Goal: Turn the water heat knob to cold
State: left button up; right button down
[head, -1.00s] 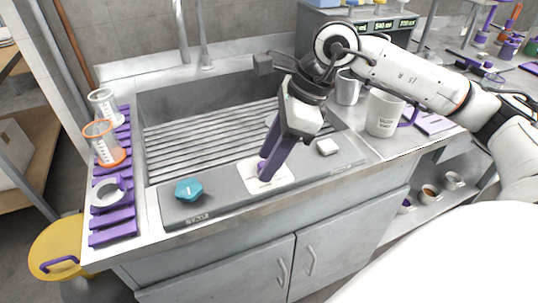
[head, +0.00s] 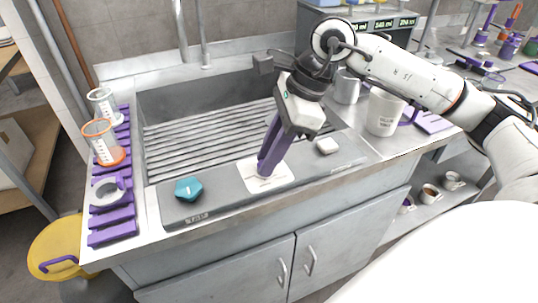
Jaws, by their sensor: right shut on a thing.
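A white square plate (head: 280,180) with faint markings lies on the grey front panel (head: 228,196) of the sink. My right gripper (head: 266,168) comes down onto the middle of this plate, its purple fingers shut on the knob there. The fingers hide the knob almost wholly, so I cannot see which way it points. A teal faceted knob (head: 188,188) sits on the same panel to the left, apart from the gripper. My left gripper is not in view.
A small white block (head: 327,146) sits on the panel to the right. Mugs (head: 385,113) stand on the right counter. Measuring cups (head: 103,143) stand in a purple rack (head: 112,218) at the left. The sink basin (head: 200,130) behind the panel is empty.

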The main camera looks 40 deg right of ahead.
jog(key=shift+w+n+g, duration=0.1)
jog(key=shift+n+g, duration=0.2)
jog(key=shift+n, duration=0.5)
jog(key=n+g, duration=0.1)
jog(key=n, duration=0.1)
jog(key=shift+w+n+y+b, duration=0.15)
jog(key=shift+n+y+b, duration=0.15)
jog(key=shift+n, duration=0.1)
jog(key=n+g, duration=0.1)
jog(key=n, duration=0.1)
jog(key=shift+w+n, duration=0.1)
jog(key=shift+n, duration=0.2)
jog(key=n+g+b, duration=0.1)
jog(key=n, duration=0.1)
jog(key=shift+n, duration=0.3)
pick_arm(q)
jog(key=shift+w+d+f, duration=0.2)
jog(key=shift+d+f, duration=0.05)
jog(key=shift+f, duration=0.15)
pick_arm(e)
jog(key=shift+n, duration=0.4)
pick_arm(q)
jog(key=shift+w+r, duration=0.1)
pick_arm(e)
jog(key=shift+w, duration=0.1)
jog(key=c, duration=1.5)
grip_release()
jog(key=shift+c, duration=0.2)
